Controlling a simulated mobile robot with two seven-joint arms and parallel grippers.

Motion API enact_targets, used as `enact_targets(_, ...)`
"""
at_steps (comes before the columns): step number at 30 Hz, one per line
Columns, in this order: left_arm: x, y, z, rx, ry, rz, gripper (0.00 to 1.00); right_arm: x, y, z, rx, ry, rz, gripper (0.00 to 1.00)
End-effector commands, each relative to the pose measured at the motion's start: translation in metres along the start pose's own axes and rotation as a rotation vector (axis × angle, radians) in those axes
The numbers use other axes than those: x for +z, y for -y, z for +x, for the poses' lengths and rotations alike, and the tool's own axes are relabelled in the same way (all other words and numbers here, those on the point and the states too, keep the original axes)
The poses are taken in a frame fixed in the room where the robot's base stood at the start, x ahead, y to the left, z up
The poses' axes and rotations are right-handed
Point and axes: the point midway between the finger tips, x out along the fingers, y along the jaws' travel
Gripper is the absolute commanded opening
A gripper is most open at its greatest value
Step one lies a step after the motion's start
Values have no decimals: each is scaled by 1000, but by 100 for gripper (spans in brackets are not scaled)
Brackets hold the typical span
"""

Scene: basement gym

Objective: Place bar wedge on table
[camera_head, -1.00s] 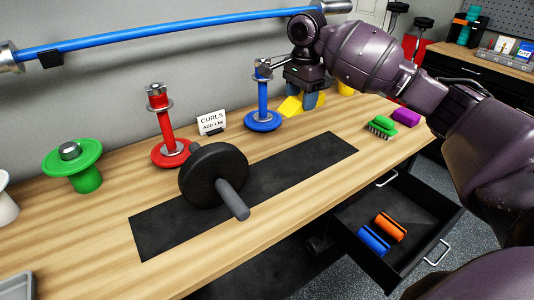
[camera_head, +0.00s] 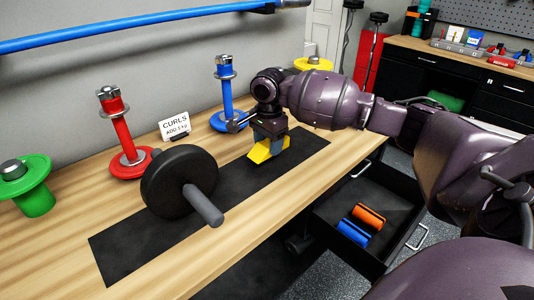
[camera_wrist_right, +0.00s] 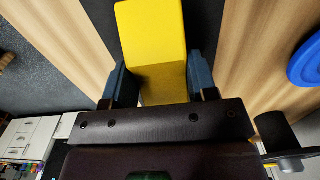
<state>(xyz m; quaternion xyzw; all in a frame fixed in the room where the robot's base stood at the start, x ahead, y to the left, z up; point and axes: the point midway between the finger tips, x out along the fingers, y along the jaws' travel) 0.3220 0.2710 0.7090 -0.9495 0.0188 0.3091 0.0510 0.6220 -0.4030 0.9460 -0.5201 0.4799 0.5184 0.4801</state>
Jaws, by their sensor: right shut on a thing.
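The yellow bar wedge (camera_head: 259,153) is over the far right part of the black mat (camera_head: 116,247) on the wooden table (camera_head: 55,243). My right gripper (camera_head: 270,138) is shut on it, and its blue fingers grip the wedge from both sides. In the right wrist view the wedge (camera_wrist_right: 150,35) fills the space between the fingers of the gripper (camera_wrist_right: 160,85), with the mat below it. I cannot tell whether the wedge touches the mat. My left gripper is not in view.
A black dumbbell (camera_head: 166,184) stands on the mat, left of the wedge. Red (camera_head: 122,135), blue (camera_head: 226,95) and green (camera_head: 33,190) weight stands and a CURLS sign (camera_head: 174,125) line the back. An open drawer (camera_head: 335,212) juts from the table front, holding orange and blue pieces.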

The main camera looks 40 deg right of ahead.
Motion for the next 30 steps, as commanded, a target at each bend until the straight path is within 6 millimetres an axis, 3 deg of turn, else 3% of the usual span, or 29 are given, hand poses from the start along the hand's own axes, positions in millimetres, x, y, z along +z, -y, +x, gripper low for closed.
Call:
enact_targets(1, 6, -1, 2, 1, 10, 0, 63, 0, 0, 15, 8, 0, 0, 25)
enact_targets(5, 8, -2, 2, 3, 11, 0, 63, 0, 0, 32, 6, 0, 0, 25)
enact_targets(17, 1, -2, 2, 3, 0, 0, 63, 0, 0, 34, 0, 0, 0, 25)
enact_targets(18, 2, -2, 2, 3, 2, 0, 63, 0, 0, 35, 1, 0, 0, 56)
enact_targets(22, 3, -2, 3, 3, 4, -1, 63, 0, 0, 35, 2, 0, 0, 76)
enact_targets(30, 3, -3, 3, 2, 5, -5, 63, 0, 0, 35, 2, 0, 0, 78)
